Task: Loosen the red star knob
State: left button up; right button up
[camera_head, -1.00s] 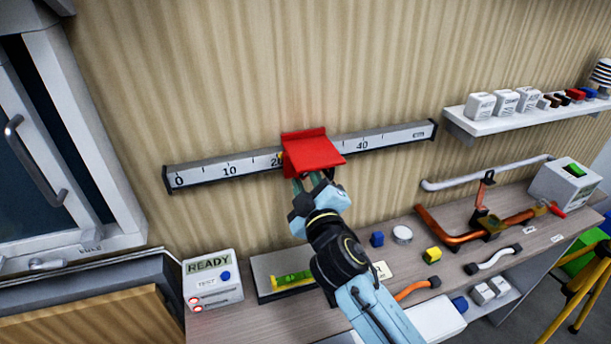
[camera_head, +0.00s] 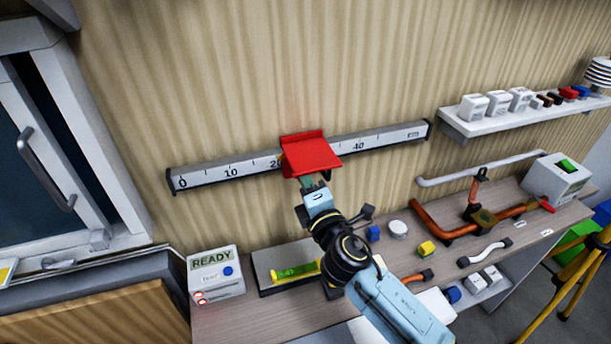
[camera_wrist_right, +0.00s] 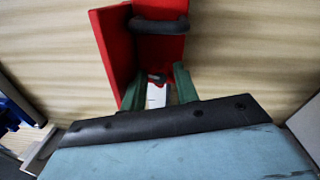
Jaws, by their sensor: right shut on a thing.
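A red carriage (camera_head: 310,154) sits on a ruled grey rail (camera_head: 220,171) on the wall, just right of the 20 mark. My right gripper (camera_head: 314,182) comes up from below to the carriage's underside. In the right wrist view the red carriage (camera_wrist_right: 165,48) carries a dark bar, and the green fingers of my right gripper (camera_wrist_right: 158,84) stand either side of a small dark and red piece at its foot. The gripper is shut on this piece, which I take as the red star knob (camera_wrist_right: 157,77); its shape is mostly hidden. My left gripper is not in view.
A shelf (camera_head: 480,125) with white boxes is at right, a window at left. The wall around the rail is clear.

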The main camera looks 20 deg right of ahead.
jog(key=shift+r+n+y+p, duration=0.15)
jog(key=shift+n+y+p, duration=0.3)
jog(key=shift+n, duration=0.95)
jog(key=o, duration=0.9)
jog(key=shift+o, duration=0.4)
